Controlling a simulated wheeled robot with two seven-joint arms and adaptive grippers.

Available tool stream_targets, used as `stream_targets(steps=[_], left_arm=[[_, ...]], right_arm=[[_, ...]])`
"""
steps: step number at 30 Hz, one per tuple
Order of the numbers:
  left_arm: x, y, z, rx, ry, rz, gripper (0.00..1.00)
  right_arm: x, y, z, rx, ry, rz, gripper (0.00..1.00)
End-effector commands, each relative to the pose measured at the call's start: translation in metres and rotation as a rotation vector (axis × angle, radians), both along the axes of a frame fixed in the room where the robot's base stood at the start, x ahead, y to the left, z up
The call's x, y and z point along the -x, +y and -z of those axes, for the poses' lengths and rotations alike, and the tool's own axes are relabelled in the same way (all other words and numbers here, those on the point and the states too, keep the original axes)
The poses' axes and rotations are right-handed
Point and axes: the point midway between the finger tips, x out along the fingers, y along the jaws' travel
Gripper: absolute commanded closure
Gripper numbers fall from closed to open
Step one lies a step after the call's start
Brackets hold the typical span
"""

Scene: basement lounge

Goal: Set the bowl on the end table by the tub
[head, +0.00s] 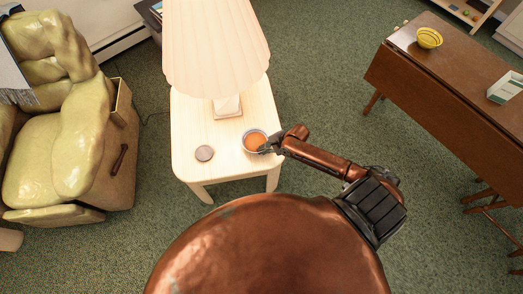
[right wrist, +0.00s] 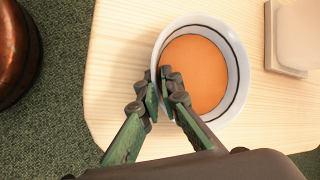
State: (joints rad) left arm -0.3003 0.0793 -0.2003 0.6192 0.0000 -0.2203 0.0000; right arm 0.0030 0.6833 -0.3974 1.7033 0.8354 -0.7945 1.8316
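The bowl (head: 255,140) is white with a dark line inside the rim and an orange inside. It is upright at the right front of the pale wooden end table (head: 185,120), and I cannot tell whether it touches the top. My right gripper (head: 268,146) is at the bowl's right side. In the right wrist view the gripper (right wrist: 166,92) has its fingers closed on either side of the rim of the bowl (right wrist: 236,80). A small round grey-topped tub (head: 204,153) stands left of the bowl, apart from it. My left gripper is not in view.
A lamp (head: 227,104) with a large pleated shade stands behind the bowl on the end table. A yellow-green armchair (head: 75,150) is at the left. A brown table (head: 450,70) at the right bears a yellow bowl (head: 429,38) and a box (head: 505,88). Green carpet lies between.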

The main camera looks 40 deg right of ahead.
Motion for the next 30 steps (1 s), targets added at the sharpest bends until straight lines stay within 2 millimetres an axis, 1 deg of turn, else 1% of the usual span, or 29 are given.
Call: stream_targets(steps=[6,7,14,23,26,30], left_arm=[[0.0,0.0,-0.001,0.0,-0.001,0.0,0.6],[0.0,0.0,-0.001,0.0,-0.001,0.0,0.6],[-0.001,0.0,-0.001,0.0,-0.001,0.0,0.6],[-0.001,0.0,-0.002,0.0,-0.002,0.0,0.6],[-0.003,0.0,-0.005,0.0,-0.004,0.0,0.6],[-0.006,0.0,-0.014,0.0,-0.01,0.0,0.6]], right_arm=[[0.001,0.0,0.0,0.001,0.001,0.001,1.0],[0.001,-0.001,0.0,0.001,0.003,0.0,0.94],[0.001,-0.001,0.0,0.001,0.002,0.001,0.78],[0.002,-0.001,-0.002,0.001,0.002,0.001,0.78],[0.005,-0.005,-0.01,0.001,0.001,0.001,0.78],[0.016,-0.013,-0.031,0.002,0.001,0.001,0.78]])
